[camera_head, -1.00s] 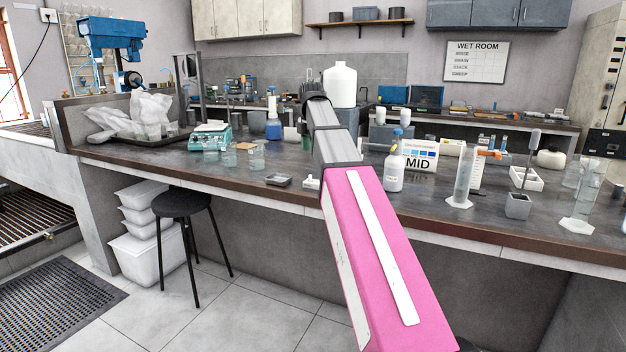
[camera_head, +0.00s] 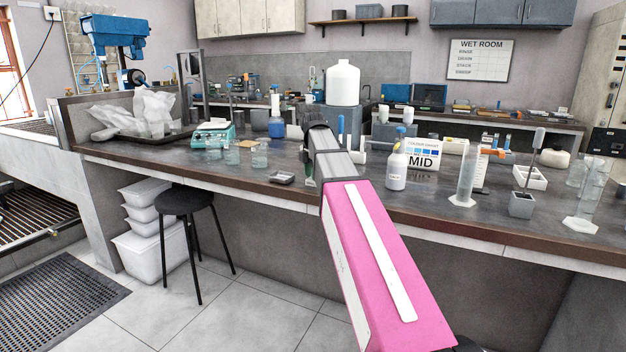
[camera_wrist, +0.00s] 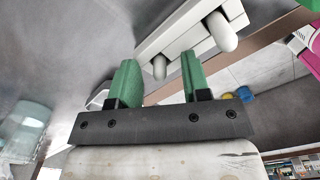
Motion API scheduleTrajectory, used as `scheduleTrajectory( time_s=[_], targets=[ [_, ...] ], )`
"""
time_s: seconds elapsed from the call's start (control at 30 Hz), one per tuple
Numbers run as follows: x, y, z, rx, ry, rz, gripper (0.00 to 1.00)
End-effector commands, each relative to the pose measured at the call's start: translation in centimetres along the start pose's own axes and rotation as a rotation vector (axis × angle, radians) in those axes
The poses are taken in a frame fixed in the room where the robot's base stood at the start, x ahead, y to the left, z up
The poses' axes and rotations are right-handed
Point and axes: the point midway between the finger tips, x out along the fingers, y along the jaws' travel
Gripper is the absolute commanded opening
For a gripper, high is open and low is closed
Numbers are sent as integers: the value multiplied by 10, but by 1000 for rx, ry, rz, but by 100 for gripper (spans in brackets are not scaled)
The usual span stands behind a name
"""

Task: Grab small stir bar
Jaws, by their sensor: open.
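In the wrist view, a white holder (camera_wrist: 178,30) carries two white, round-ended bars. The smaller bar (camera_wrist: 160,66) shows between the green fingertips of my gripper (camera_wrist: 159,62); the larger bar (camera_wrist: 222,32) is to the right, outside the fingers. My gripper is open with nothing held. I cannot tell whether the fingers touch the smaller bar. In the head view, my arm hides the holder and most of the gripper.
The bench's front edge is close.

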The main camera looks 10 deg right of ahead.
Motion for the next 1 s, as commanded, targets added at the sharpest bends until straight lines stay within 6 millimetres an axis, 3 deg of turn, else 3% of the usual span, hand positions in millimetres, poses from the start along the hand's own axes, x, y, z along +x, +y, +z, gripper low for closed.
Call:
scheduleTrajectory(
  time_s=[0.13, 0.27, 0.77, 1.0],
  targets=[
    [0, 0, 0, 0, 0, 0, 43],
    [0, 0, 0, 0, 0, 0, 1],
    [-3, 0, 0, 0, 0, 1, 0],
    [-26, 1, 0, 0, -1, 2, 0]
  ],
)
